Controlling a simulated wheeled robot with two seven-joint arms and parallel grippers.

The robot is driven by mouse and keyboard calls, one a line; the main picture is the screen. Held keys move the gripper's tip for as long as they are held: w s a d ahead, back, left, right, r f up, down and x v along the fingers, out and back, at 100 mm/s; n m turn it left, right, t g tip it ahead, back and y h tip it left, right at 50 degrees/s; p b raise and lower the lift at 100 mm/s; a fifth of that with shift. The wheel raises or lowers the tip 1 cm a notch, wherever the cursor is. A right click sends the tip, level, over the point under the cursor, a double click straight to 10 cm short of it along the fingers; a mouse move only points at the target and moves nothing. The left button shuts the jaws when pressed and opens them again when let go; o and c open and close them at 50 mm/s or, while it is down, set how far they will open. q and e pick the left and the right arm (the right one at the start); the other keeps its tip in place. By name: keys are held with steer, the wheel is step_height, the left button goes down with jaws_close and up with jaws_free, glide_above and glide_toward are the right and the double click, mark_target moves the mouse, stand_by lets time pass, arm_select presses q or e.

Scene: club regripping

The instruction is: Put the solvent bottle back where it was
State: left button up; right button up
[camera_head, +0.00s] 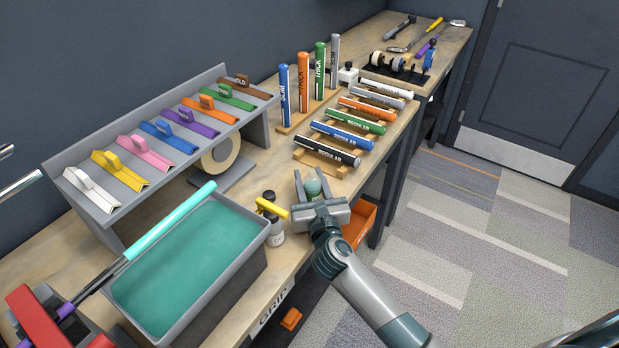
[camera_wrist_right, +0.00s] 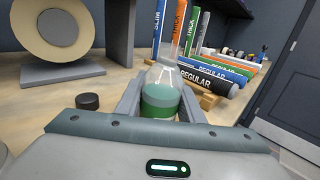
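The solvent bottle (camera_wrist_right: 160,100) is clear, with green liquid low in it and a narrow neck upward. It stands upright between the two fingers of my right gripper (camera_head: 312,186). In the wrist view the fingers of that gripper (camera_wrist_right: 160,104) meet the bottle's sides, so it looks shut on the bottle. In the head view only the bottle's rounded pale green top part (camera_head: 313,187) shows between the fingers, near the bench's front edge. The bottle's base is hidden, so I cannot tell whether it touches the bench. My left gripper is not in view.
A grip rack (camera_head: 343,172) lies behind. An orange bin (camera_head: 359,226) is below the bench edge. A tape roll (camera_wrist_right: 62,38) stands left.

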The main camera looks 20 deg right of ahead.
mark_target(314, 195)
steer(key=shift+o, duration=1.4)
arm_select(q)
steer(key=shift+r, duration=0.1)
arm_select(e)
steer(key=shift+r, duration=0.2)
steer(key=s, duration=0.2)
steer(key=s+b, duration=0.1)
steer(key=s, duration=0.2)
steer(key=s+a, duration=0.1)
steer(key=s, duration=0.1)
steer(key=shift+s+f, duration=0.15)
steer(key=s+b, duration=0.1)
steer(key=s, duration=0.3)
steer(key=shift+s+a, duration=0.1)
steer(key=shift+a, duration=0.1)
steer(key=shift+s, duration=0.2)
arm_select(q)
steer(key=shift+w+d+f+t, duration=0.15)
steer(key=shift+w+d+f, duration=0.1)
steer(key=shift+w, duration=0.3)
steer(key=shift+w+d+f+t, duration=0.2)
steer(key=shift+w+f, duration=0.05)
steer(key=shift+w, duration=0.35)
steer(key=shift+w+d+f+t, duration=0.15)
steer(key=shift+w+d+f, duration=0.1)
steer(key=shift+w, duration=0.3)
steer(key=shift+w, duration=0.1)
